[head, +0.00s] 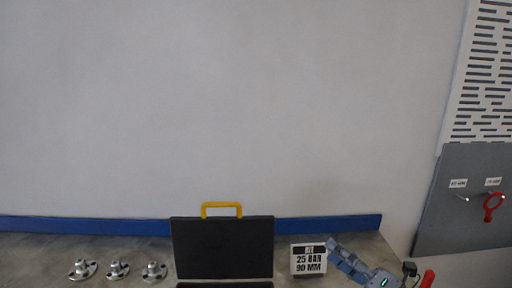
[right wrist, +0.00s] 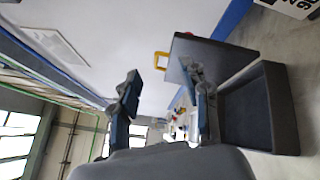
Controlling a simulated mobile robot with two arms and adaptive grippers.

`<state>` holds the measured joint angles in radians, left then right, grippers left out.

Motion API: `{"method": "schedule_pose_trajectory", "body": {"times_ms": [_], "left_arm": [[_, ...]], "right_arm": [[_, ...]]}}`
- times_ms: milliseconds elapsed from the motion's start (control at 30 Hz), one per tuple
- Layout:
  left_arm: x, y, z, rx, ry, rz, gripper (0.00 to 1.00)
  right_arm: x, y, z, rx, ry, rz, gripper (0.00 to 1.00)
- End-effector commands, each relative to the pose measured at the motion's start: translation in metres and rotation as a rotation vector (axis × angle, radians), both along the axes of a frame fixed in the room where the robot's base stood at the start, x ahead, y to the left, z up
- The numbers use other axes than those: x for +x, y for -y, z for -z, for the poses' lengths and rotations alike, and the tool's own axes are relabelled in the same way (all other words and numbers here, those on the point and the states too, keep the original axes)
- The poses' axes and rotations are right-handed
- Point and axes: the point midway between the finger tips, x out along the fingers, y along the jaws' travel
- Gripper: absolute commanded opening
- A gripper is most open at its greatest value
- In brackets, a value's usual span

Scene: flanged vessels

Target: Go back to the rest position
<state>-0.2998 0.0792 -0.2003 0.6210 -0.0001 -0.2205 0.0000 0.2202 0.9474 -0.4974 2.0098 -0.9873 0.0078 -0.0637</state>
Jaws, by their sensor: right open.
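My right gripper (head: 340,254) is at the bottom right of the head view, with its blue fingers beside the printed card. In the right wrist view its two fingers (right wrist: 162,88) stand wide apart with nothing between them. The gripper is open and empty. My left gripper is not in view.
An open black case (head: 222,247) with a yellow handle stands on the bench (head: 140,244); its tray (right wrist: 255,112) shows in the right wrist view. Left are three metal flanges (head: 118,269). A card (head: 308,260) reads 25 BAR 90 MM. A grey board (head: 462,228) holds a red tool (head: 490,208).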

Motion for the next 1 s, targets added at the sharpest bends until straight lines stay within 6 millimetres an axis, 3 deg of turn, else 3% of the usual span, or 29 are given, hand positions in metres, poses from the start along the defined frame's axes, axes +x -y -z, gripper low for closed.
{"method": "schedule_pose_trajectory", "body": {"times_ms": [67,167,267,400,500,600,733,933,1000], "left_arm": [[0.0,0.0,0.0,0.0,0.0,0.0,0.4],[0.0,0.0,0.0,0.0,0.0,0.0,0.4],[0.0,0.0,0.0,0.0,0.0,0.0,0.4],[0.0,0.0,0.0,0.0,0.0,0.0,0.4],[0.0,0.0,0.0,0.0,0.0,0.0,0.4],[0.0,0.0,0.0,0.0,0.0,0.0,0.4],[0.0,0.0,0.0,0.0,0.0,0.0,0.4],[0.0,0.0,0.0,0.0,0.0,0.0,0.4],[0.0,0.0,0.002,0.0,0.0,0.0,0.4]], "right_arm": [[-0.005,0.001,0.002,0.252,-0.081,0.125,0.46],[-0.012,0.02,0.02,0.536,-0.22,0.318,0.46],[-0.031,0.043,0.059,0.784,-0.401,0.534,0.46],[-0.085,0.063,0.134,1.058,-0.711,0.853,0.46],[-0.133,0.063,0.177,1.173,-0.917,1.043,0.46],[-0.175,0.056,0.206,1.239,-1.082,1.182,0.46],[-0.224,0.044,0.23,1.286,-1.262,1.323,0.46],[-0.292,0.022,0.247,1.318,-1.512,1.493,0.46],[-0.291,0.021,0.266,1.307,-1.528,1.51,0.46]]}}
